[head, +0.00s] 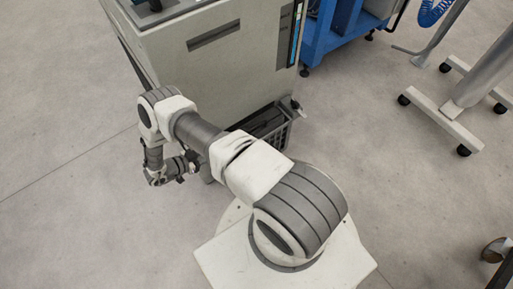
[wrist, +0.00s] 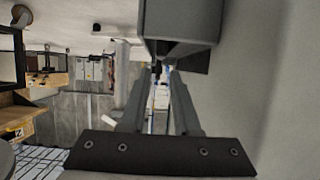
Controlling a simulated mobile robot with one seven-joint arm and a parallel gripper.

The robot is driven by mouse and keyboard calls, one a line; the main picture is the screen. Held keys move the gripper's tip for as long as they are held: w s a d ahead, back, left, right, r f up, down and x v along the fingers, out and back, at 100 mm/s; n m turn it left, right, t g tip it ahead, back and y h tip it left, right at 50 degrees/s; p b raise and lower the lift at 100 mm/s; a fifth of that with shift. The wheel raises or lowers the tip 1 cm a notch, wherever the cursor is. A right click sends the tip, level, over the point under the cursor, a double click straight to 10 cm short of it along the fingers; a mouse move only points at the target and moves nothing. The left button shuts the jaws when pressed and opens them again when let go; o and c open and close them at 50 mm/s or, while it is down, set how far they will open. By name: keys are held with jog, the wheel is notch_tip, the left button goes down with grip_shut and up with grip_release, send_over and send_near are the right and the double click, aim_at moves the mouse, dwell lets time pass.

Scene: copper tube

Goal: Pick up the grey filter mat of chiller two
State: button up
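No piece that I can surely call the grey filter mat shows in either view. A pale grey cabinet (head: 215,70) stands at the top of the head view, with a dark slot in its side; I cannot tell whether it is chiller two. My gripper (head: 155,180) hangs low to the left of the cabinet's foot, small and partly hidden by its own links. In the wrist view my gripper (wrist: 163,72) has its two fingers apart, with background showing between them and nothing held. A grey box-like part (wrist: 182,22) is just beyond the fingertips; I cannot tell what it is.
A blue cart (head: 325,40) is behind. A wheeled stand (head: 450,115) is at the right. The floor at the left is clear. A wooden bench (wrist: 15,118) shows in the wrist view.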

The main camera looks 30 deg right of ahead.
jog(key=b+x, duration=0.1)
jog(key=x, duration=1.1)
jog(key=shift+b, duration=0.4)
jog(key=shift+r, duration=0.1)
grip_shut()
jog(key=shift+w, duration=0.1)
dwell(0.5)
